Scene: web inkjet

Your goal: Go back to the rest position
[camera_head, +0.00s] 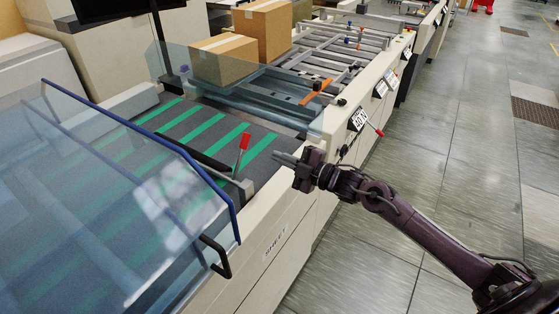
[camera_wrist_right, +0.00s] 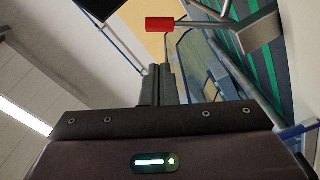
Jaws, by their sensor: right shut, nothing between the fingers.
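My right gripper (camera_head: 283,158) reaches in from the lower right in the head view and points left, over the edge of the machine. Its fingers are shut together with nothing between them, as the right wrist view (camera_wrist_right: 158,85) also shows. A red-handled lever (camera_head: 244,142) stands just left of the fingertips, apart from them in the head view. Its red grip (camera_wrist_right: 160,24) shows beyond the fingers in the right wrist view. My left gripper is not in view.
A clear cover with a blue rim (camera_head: 180,146) and black handle (camera_head: 216,256) is at the left. Cardboard boxes (camera_head: 224,60) stand on the machine behind. A second red-tipped lever (camera_head: 372,127) juts from the machine's side. The grey floor (camera_head: 440,130) at the right is clear.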

